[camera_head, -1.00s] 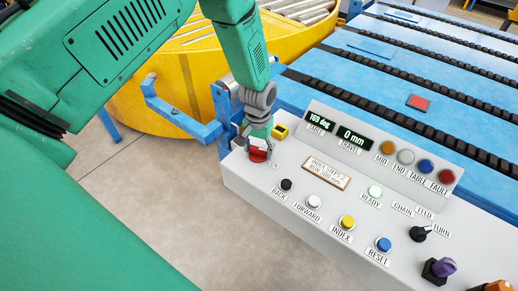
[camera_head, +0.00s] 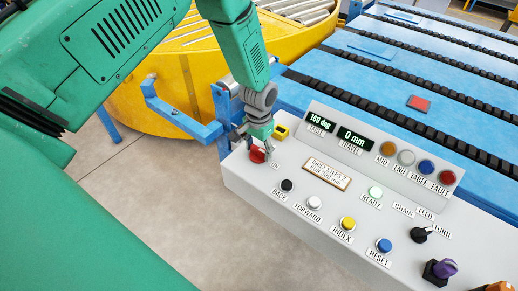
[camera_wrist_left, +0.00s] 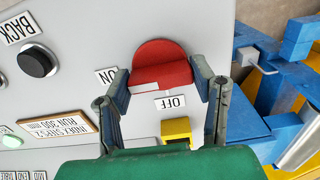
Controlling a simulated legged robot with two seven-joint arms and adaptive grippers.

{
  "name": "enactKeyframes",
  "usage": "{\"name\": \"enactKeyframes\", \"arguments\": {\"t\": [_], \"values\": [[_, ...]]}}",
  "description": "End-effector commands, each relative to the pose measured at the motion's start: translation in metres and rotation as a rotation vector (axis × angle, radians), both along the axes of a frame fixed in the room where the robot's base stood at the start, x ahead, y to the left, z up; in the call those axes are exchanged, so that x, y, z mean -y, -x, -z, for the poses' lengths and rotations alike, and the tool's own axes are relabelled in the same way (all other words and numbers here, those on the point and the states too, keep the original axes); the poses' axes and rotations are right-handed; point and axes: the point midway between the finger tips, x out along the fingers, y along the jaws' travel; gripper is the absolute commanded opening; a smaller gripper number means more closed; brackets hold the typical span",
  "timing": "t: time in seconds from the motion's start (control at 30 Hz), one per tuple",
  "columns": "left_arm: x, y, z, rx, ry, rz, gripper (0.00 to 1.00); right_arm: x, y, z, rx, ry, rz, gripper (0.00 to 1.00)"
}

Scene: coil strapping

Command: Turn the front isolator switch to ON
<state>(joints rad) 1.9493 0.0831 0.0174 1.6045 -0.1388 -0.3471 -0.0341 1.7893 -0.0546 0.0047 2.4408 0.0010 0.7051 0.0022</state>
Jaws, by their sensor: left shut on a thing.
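The red isolator switch (camera_head: 257,155) sits at the left end of the grey control panel, below a small yellow block. In the left wrist view its red handle (camera_wrist_left: 162,66) shows between my fingers, with the ON label (camera_wrist_left: 106,76) at its left and the OFF label (camera_wrist_left: 170,103) below it. My left gripper (camera_head: 261,150) reaches down onto the switch. In the left wrist view the left gripper (camera_wrist_left: 160,84) has one finger at each side of the handle and is shut on it. The gripper partly hides the switch in the head view. My right gripper is not in view.
The control panel (camera_head: 250,187) carries a black BACK button (camera_head: 287,185), several other buttons and a black rotary knob (camera_head: 420,234). The yellow block (camera_head: 282,131) is close to the gripper. A blue bracket (camera_head: 180,118) stands behind left; a blue slatted conveyor lies beyond.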

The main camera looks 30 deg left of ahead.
Motion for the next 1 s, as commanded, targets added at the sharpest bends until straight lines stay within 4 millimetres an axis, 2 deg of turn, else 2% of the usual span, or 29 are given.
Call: {"name": "enactKeyframes", "arguments": {"t": [0.07, 0.1, 0.13, 0.17, 0.43, 0.57, 0.67, 1.0], "values": [[0.0, -0.007, -0.003, 0.018, 0.0, 0.001, 0.22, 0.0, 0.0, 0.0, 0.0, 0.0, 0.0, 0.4], [0.0, -0.007, -0.003, 0.018, 0.0, 0.001, 0.58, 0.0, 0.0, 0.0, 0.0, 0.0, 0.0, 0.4], [0.0, -0.007, -0.003, 0.018, 0.0, 0.001, 0.69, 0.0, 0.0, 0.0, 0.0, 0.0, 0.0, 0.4], [0.0, -0.006, -0.003, 0.017, 0.0, 0.001, 0.72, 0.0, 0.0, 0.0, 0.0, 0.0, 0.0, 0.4], [0.0, -0.002, -0.002, 0.009, 0.0, 0.0, 0.72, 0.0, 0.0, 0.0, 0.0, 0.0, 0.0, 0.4], [0.0, -0.002, -0.009, 0.009, 0.0, 0.0, 0.72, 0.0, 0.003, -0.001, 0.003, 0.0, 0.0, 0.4], [0.0, -0.003, -0.023, 0.01, 0.0, 0.0, 0.72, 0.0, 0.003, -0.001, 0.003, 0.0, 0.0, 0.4], [-0.001, -0.004, -0.093, 0.01, 0.0, 0.0, 0.72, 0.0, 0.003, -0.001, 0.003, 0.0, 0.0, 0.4]]}}
